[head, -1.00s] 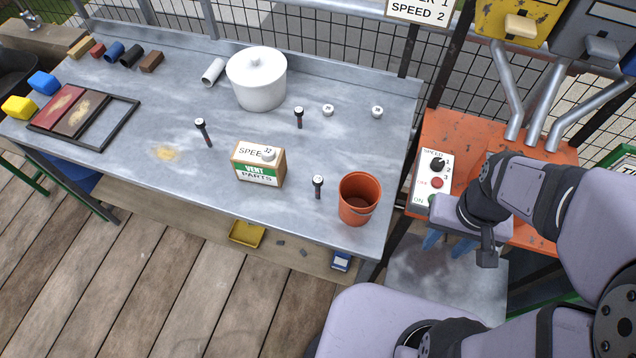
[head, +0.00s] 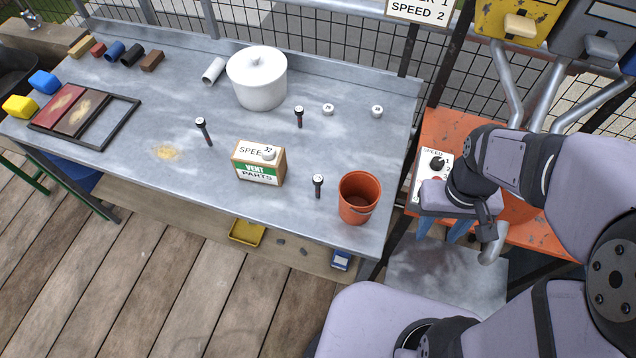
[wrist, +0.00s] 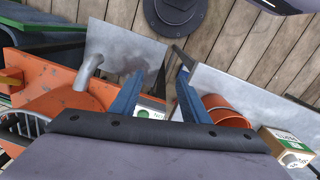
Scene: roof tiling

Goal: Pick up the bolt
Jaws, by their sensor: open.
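One bolt (head: 204,132) is left of the parts box, one (head: 299,117) is right of the white pot, and one (head: 318,186) is between the box and the orange bucket. My gripper (head: 441,236) is right of the table, in front of the orange machine, apart from all the bolts. In the wrist view its blue fingers (wrist: 168,76) are spread and hold nothing. I see no bolt in the wrist view.
The orange bucket (head: 358,200) is at the table's right front corner, between my gripper and the bolts. The vent parts box (head: 258,170), white pot (head: 257,82) and tile frame (head: 122,120) also stand on it. The orange machine (head: 460,125) has a switch panel (head: 432,165).

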